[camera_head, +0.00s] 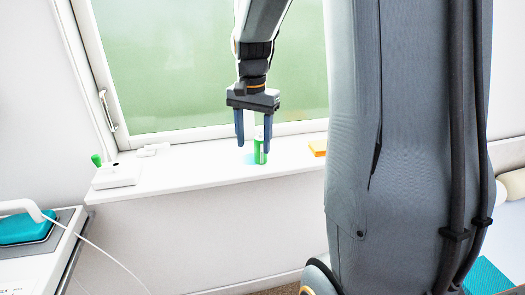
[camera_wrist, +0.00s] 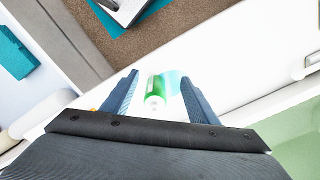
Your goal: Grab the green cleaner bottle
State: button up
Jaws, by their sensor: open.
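The green cleaner bottle (camera_head: 260,152), green with a white part, stands on the white window sill (camera_head: 195,172). My gripper (camera_head: 253,148) is open above the sill, with its two dark blue fingers pointing down. In the head view the bottle shows between the fingers, close to the right one. In the wrist view the bottle (camera_wrist: 155,92) appears between the two fingertips (camera_wrist: 159,90), nearer the left finger, with space on both sides. I cannot tell whether a finger touches it.
A light blue patch (camera_head: 250,158) lies beside the bottle. An orange block (camera_head: 318,147) is to its right on the sill. A white box (camera_head: 117,174) and a green-handled item (camera_head: 97,160) are at the sill's left end. The window (camera_head: 205,70) rises behind.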

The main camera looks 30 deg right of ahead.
aim_at(261, 150)
jog(key=d, duration=0.1)
jog(key=w+d+r+m, duration=0.1)
jog(key=d+m, duration=0.1)
jog(key=shift+w+r, duration=0.3)
jog(key=shift+w+d+f+m, duration=0.1)
jog(key=shift+m, duration=0.2)
jog(key=shift+w+d+f+p, duration=0.1)
jog(key=shift+f+p, duration=0.55)
jog(key=shift+f, duration=1.15)
jog(key=shift+w+d+f+p, duration=0.1)
jog(key=shift+f+p, duration=0.55)
jog(key=shift+f, duration=1.15)
grip_shut()
